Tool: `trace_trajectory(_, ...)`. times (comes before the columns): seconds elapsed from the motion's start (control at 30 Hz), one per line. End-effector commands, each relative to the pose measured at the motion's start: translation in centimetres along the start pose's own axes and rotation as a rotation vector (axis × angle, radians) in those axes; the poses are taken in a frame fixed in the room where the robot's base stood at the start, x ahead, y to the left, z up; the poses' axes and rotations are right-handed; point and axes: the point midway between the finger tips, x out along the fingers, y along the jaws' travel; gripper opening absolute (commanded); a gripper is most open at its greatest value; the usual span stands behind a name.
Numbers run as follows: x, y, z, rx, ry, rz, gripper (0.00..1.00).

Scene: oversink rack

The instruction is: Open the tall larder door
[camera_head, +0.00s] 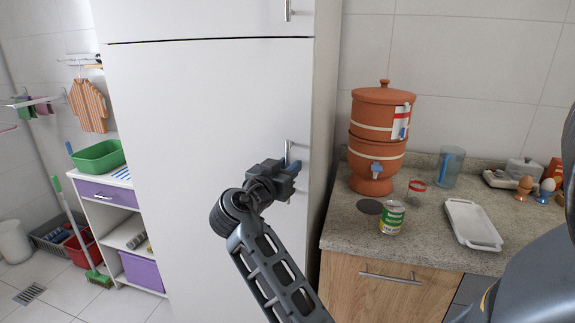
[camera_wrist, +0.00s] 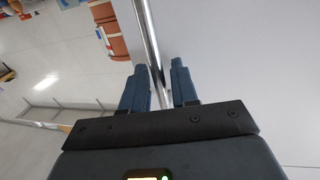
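The tall larder door (camera_head: 190,140) is a flat white panel filling the middle of the head view, and it looks closed in its frame. Its vertical metal bar handle (camera_head: 288,148) is near the right edge. My gripper (camera_head: 291,166) is at this handle and covers part of it. In the wrist view, the two dark blue fingers of my gripper (camera_wrist: 160,80) are apart, with the handle bar (camera_wrist: 149,42) running between them. The bar lies closer to the left finger, and a gap shows on the right. The bar's lower end is hidden by the gripper body.
An upper door (camera_head: 200,18) is above. Left are a purple-drawer shelf (camera_head: 108,193) and a broom (camera_head: 75,225).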

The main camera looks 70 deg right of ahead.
Motion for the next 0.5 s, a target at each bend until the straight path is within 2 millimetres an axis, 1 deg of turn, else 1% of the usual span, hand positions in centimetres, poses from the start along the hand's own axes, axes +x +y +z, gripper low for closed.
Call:
trace_trajectory(0.2,0.05,-0.01,0.03,0.000,0.000,-0.001,0.29)
trace_trajectory(0.27,0.04,-0.01,0.02,0.000,0.000,-0.001,0.24)
trace_trajectory(0.5,0.02,-0.01,0.02,0.000,0.000,-0.001,0.01)
